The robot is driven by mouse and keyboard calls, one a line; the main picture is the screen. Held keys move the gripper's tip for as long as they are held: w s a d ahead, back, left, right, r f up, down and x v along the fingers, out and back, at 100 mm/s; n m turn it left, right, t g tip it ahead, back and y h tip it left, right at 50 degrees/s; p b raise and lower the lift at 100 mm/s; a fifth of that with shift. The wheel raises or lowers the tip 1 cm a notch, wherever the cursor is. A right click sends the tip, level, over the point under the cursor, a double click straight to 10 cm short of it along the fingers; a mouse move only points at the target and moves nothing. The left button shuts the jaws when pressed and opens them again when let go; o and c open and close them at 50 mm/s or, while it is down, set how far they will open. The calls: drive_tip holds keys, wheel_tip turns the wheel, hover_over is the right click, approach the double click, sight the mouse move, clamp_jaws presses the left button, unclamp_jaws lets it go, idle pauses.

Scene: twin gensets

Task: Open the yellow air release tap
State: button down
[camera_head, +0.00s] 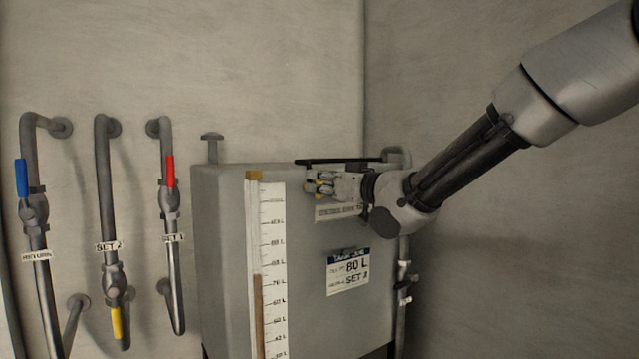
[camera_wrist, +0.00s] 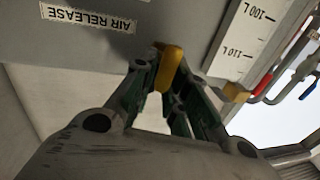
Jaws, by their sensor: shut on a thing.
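The yellow air release tap (camera_wrist: 170,66) shows in the wrist view at the face of the grey tank, near the AIR RELEASE label (camera_wrist: 88,18), which appears upside down there. My gripper (camera_wrist: 163,76) is shut on the yellow handle, one finger on each side. In the head view my gripper (camera_head: 318,186) is at the tank's upper front, and only a small bit of yellow shows between its fingers. The tap's body is mostly hidden by the fingers, so I cannot tell its exact angle.
A dark flat piece (camera_head: 325,161) lies along the tank top above my gripper.

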drive_tip(key=c, duration=1.5)
unclamp_jaws()
drive_tip(key=shift+s+a, duration=0.1)
drive_tip(key=v, duration=1.2)
